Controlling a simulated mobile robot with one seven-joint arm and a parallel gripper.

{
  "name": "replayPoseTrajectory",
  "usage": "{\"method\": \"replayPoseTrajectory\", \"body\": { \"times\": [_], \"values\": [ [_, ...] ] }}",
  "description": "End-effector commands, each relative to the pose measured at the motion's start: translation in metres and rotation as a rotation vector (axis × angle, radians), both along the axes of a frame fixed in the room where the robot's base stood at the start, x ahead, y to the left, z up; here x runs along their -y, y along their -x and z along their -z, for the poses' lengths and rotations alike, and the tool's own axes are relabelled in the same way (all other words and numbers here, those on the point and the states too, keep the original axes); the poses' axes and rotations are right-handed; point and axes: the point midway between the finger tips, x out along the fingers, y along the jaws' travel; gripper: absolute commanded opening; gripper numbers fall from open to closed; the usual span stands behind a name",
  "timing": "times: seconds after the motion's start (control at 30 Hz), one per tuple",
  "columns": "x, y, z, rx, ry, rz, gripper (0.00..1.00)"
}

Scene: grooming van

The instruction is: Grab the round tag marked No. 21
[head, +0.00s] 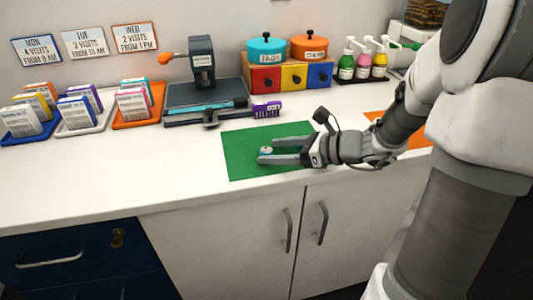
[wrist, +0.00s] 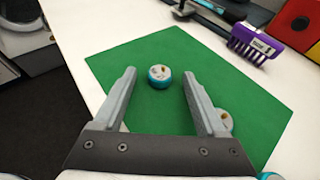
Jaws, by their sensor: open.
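A small round piece with a teal side and pale top (head: 266,150) lies on the green mat (head: 240,140). In the wrist view this round piece (wrist: 160,76) sits between my fingertips, with a gap on each side. Its top has small marks, but I cannot read a number. My gripper (head: 267,151) is open, low over the mat, with one finger on each side of the piece; it also shows in the wrist view (wrist: 159,74). A second pale round piece (wrist: 226,121) lies outside the right finger, partly hidden by it; its marking is unreadable.
A drawer box (head: 268,77) carries teal and orange pots. Pump bottles (head: 362,64) stand to its right. The counter left of the mat is clear.

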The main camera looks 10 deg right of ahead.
Motion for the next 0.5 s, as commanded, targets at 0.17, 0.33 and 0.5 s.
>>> {"method": "replayPoseTrajectory", "body": {
  "times": [0.17, 0.33, 0.5],
  "values": [
    [0.0002, 0.0002, -0.0001, 0.0, 0.0, 0.0, 0.49],
    [0.0003, 0.0003, -0.0001, 0.0, 0.0, 0.0, 0.18],
    [0.0003, 0.0003, -0.0001, 0.0, 0.0, 0.0, 0.0]
  ]
}}
